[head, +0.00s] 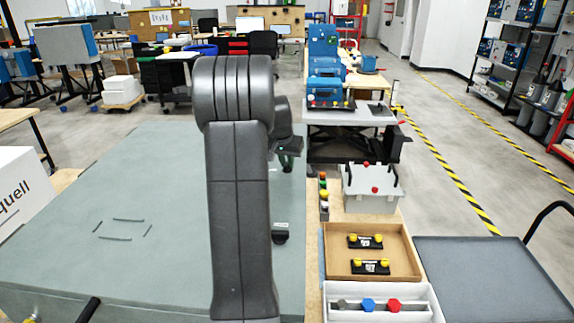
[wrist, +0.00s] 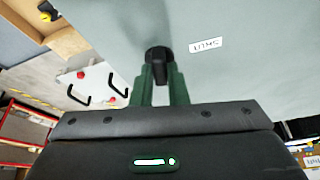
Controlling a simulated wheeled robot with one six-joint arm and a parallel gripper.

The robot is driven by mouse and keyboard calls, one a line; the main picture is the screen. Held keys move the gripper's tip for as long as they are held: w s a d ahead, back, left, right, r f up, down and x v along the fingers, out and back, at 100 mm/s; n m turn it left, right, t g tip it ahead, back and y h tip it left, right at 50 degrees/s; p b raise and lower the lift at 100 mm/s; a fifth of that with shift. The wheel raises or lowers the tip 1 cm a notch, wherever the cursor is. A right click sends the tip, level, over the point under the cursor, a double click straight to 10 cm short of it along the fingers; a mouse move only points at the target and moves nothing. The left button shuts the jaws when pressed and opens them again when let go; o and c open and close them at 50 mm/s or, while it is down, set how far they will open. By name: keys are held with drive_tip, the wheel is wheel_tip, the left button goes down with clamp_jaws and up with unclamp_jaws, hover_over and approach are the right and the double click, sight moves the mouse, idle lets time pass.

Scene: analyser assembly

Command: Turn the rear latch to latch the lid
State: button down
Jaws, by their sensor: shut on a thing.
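The large grey-green lid (head: 130,215) lies flat across the left and middle of the head view. The rear latch, a black knob (wrist: 158,58), sits on the lid in the wrist view, beside a small white label (wrist: 205,45). The green fingers of my gripper (wrist: 158,78) are shut on this latch, one on each side. In the head view my gripper (head: 287,158) is at the lid's right part, partly behind my arm, and the latch in it is hard to make out. Another black latch (head: 280,238) with a white label stands nearer, close to the lid's right edge.
Right of the lid are a brown tray (head: 414,274) with two black parts with yellow knobs, a white bin (head: 430,308) with coloured knobs, and a light grey box (head: 372,199) with black handles. A dark grey flat surface (head: 490,280) is at the far right.

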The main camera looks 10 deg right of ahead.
drive_tip(key=m+h+b, duration=0.1)
drive_tip(key=m+b, duration=0.1)
drive_tip(key=m, duration=0.1)
drive_tip(key=shift+w+a+f+m+g, duration=0.1)
drive_tip(key=shift+m+g, duration=0.3)
drive_tip(key=m+g+h, duration=0.1)
drive_tip(key=m, duration=0.2)
drive_tip(key=shift+w+m+b, duration=0.1)
drive_tip(key=shift+m+b, duration=0.2)
drive_tip(key=shift+b, duration=0.05)
drive_tip(key=m+g, duration=0.1)
drive_tip(key=m, duration=0.1)
drive_tip(key=m+g, duration=0.1)
drive_tip(key=m, duration=0.1)
drive_tip(key=shift+w+r+p, duration=0.1)
drive_tip(key=shift+r+p, duration=0.1)
drive_tip(key=shift+p, duration=0.1)
drive_tip(key=shift+m+g+p, duration=0.45)
drive_tip(key=shift+m+g, duration=0.15)
drive_tip(key=shift+m, duration=1.3)
drive_tip(key=c, duration=1.4)
unclamp_jaws()
drive_tip(key=shift+c, duration=0.2)
drive_tip(key=v, duration=1.3)
drive_tip(key=shift+w+a+r+b, duration=0.2)
drive_tip(key=shift+a+r+b, duration=0.05)
drive_tip(key=shift+b, duration=0.05)
